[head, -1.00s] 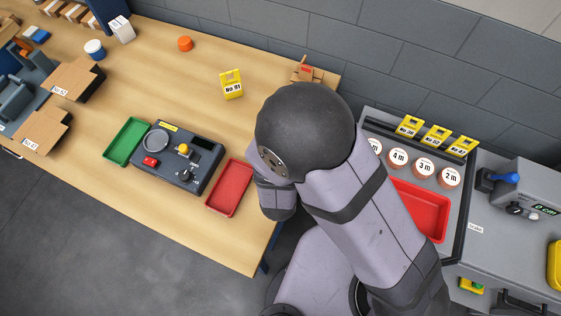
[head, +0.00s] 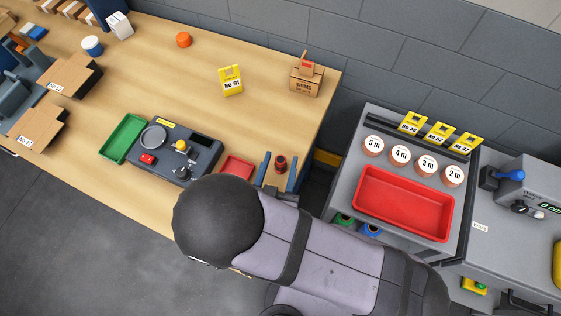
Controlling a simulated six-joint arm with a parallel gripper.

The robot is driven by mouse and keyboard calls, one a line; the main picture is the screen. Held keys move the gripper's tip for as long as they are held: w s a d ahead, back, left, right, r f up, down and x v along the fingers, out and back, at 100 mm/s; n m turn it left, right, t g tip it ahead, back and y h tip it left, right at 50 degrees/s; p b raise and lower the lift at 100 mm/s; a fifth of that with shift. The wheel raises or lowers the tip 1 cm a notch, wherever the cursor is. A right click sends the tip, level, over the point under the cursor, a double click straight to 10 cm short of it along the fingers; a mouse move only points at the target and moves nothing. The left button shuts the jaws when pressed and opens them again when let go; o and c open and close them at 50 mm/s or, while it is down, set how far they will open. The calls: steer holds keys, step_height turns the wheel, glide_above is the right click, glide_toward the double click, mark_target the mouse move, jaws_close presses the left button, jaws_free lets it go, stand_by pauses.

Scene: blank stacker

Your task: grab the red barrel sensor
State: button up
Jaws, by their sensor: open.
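A small red and dark barrel-shaped piece (head: 280,163), which looks like the red barrel sensor, stands near the right end of the wooden table. My gripper (head: 278,172) is open, with one blue finger showing on each side of this piece in the picture. I cannot tell whether either finger touches it or how high the fingers are above the table. My own arm hides the gripper body and the table's front right part.
A red tray (head: 238,167) lies just left of my gripper, partly hidden. Beyond it are a grey test device (head: 205,158) and a green tray (head: 122,138). A carton (head: 305,82) and a yellow tag (head: 231,81) stand behind. A larger red tray (head: 403,203) sits on the right bench.

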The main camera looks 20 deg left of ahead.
mark_target(282, 155)
steer(key=shift+w+a+f, duration=0.1)
steer(key=shift+w+f, duration=0.05)
steer(key=shift+w, duration=0.3)
steer(key=shift+w, duration=0.1)
steer(key=shift+f+p+x, duration=0.15)
steer(key=shift+p+x, duration=0.55)
steer(key=shift+x, duration=0.55)
steer(key=shift+f+p+x, duration=0.15)
steer(key=shift+p+x, duration=0.5)
steer(key=shift+x, duration=0.6)
steer(key=shift+a, duration=0.1)
jaws_close()
